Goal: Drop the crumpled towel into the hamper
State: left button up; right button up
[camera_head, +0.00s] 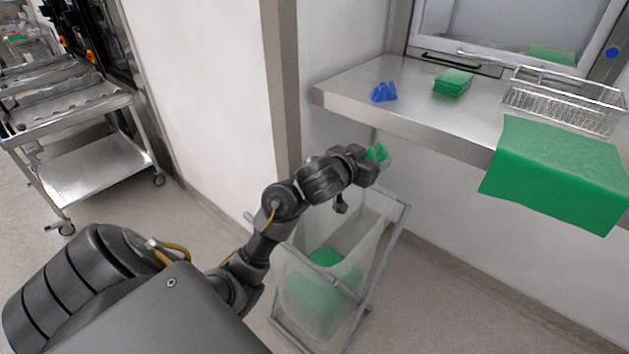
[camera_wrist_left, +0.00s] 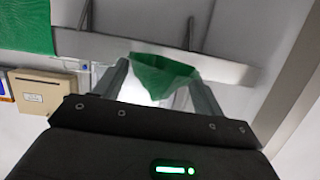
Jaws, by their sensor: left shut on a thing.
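My left gripper (camera_head: 372,164) is shut on a crumpled green towel (camera_head: 377,152), of which a small part shows at the fingertips. In the left wrist view the towel (camera_wrist_left: 162,78) bunches between the two fingers of the gripper (camera_wrist_left: 160,88). The hamper (camera_head: 350,272) is a translucent bin in a grey metal frame below the steel shelf. Green cloth (camera_head: 322,283) shows inside it, low down. My left gripper is above the hamper's opening, near its back, and my forearm hides part of the rim. My right gripper is in neither view.
The steel shelf (camera_head: 400,113) is close behind the gripper. It holds a crumpled blue cloth (camera_head: 384,92), a folded green stack (camera_head: 453,83), a wire basket (camera_head: 565,100) and a green cloth (camera_head: 556,170) draped over its edge. A steel cart (camera_head: 80,165) stands left.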

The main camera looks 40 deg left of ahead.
pick_arm(q)
jog(key=s+a+f+b, duration=0.1)
jog(key=a+f+b, duration=1)
jog(key=f, duration=0.7)
jog(key=a, duration=0.3)
jog(key=shift+s+f+h+b, duration=0.2)
jog(key=shift+f+h+b, duration=0.05)
jog(key=shift+h+b, duration=0.05)
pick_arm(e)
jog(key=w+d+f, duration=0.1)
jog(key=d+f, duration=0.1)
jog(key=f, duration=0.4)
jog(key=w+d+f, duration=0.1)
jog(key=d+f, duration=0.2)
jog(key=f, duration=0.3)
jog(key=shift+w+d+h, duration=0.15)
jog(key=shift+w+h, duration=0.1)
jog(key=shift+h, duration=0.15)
pick_arm(q)
jog(key=shift+a, duration=0.1)
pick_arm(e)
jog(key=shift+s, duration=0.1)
pick_arm(q)
jog(key=o, duration=0.9)
jog(key=shift+o, duration=0.9)
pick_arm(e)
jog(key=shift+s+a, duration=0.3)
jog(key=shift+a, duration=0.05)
